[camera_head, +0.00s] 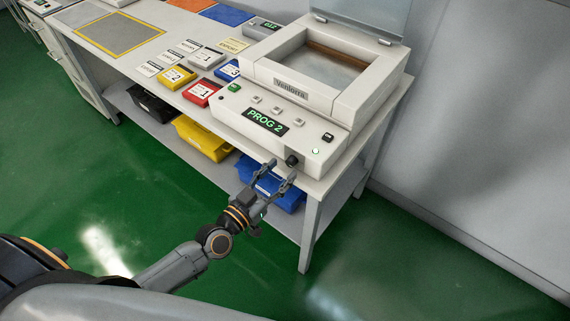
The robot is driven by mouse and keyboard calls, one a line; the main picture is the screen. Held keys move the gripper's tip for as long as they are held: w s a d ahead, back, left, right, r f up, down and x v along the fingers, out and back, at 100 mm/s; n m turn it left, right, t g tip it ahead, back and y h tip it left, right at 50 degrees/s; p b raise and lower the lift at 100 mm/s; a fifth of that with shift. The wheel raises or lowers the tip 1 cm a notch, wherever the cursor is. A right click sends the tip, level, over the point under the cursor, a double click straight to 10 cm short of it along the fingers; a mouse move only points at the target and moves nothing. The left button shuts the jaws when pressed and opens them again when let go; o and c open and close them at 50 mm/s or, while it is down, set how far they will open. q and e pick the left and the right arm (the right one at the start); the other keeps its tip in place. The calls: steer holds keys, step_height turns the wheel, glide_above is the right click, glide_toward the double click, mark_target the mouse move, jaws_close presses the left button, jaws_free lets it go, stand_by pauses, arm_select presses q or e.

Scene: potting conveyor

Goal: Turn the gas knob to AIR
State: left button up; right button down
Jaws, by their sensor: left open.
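A white machine (312,75) with an open lid stands on the bench, its display (265,122) reading "PROG 2" in green. A dark round knob (292,159) sits low on the right of its front panel. Its markings are too small to read. My left gripper (277,170) is open just in front of the knob, its two fingers pointing up toward it. I see no clear contact between fingers and knob. My right gripper is not in view.
On the bench left of the machine lie yellow (177,76), red (202,93) and blue (228,70) labelled cartridges. Yellow (203,139) and blue (276,190) bins stand on the shelf below. The green floor in front is clear.

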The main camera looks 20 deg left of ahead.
mark_target(291, 161)
arm_select(q)
steer(key=shift+x, duration=1.4)
steer(key=shift+c, duration=0.4)
jaws_close()
